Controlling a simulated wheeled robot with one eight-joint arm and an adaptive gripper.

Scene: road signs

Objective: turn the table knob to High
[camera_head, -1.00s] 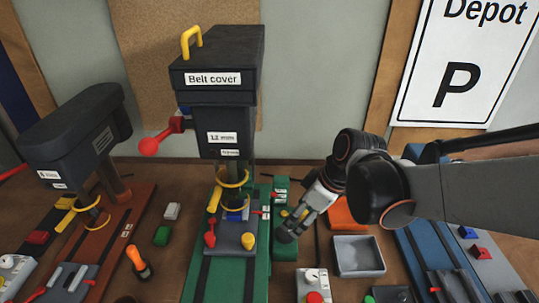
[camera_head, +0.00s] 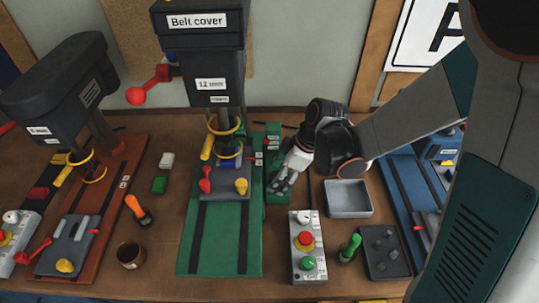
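The green drill press (camera_head: 219,235) stands in the middle of the bench, with a grey table (camera_head: 232,171) on it. A yellow knob (camera_head: 241,187) sits on the right of that table, and a red-knobbed lever (camera_head: 205,181) on its left. A narrow green strip with small white labels (camera_head: 273,143) stands just right of the press; its text is too small to read. My gripper (camera_head: 279,184) points down at the lower end of this strip, right of the yellow knob and apart from it. The gripper hides what lies under it, and its finger opening is unclear.
A control box (camera_head: 307,246) with red and green buttons stands in front of my gripper. A grey tray (camera_head: 348,198), a green-handled tool (camera_head: 350,247) and a dark tray (camera_head: 385,250) lie to the right. An orange press (camera_head: 102,205) stands left.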

